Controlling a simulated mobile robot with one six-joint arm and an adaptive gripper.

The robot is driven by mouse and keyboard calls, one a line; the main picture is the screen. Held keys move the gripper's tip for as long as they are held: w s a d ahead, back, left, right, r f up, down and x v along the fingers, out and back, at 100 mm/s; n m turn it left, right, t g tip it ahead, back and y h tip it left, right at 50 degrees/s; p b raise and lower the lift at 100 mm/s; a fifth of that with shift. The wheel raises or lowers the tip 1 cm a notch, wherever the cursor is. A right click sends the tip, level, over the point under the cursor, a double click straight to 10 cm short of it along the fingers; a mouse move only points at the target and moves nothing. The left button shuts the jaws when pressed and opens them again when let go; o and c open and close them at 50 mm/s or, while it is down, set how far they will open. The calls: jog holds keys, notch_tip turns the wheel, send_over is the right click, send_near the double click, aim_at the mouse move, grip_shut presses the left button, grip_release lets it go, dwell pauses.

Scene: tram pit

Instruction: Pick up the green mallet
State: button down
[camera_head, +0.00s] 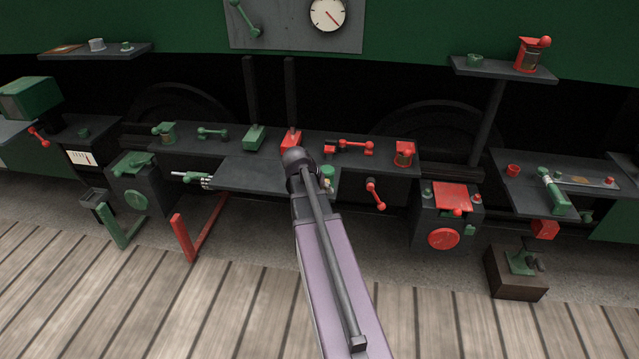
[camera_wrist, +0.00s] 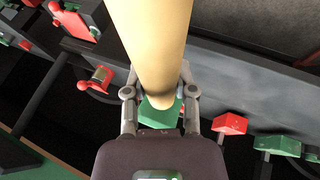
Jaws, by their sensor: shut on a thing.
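My gripper (camera_wrist: 160,108) is shut on the green mallet in the wrist view. Its thick tan handle (camera_wrist: 150,40) runs from the top edge down to between the fingers. Its green head (camera_wrist: 158,114) shows just beyond the handle's rounded end, between the fingertips. In the head view my arm covers most of the gripper. A small green and yellowish piece (camera_head: 327,181) shows beside my wrist, near the front edge of the middle bench. I cannot tell whether the mallet touches the bench.
The dark middle bench (camera_head: 232,178) carries a red block (camera_head: 291,140) and a green block (camera_head: 254,137), each with a tall dark post. A red lever (camera_head: 355,146) and a red pot (camera_head: 404,152) stand right of my wrist.

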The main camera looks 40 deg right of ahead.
jog(key=shift+s+a, duration=0.3)
jog(key=shift+s, duration=0.2)
jog(key=c, duration=1.2)
grip_release()
grip_shut()
jog(key=shift+d, duration=0.1)
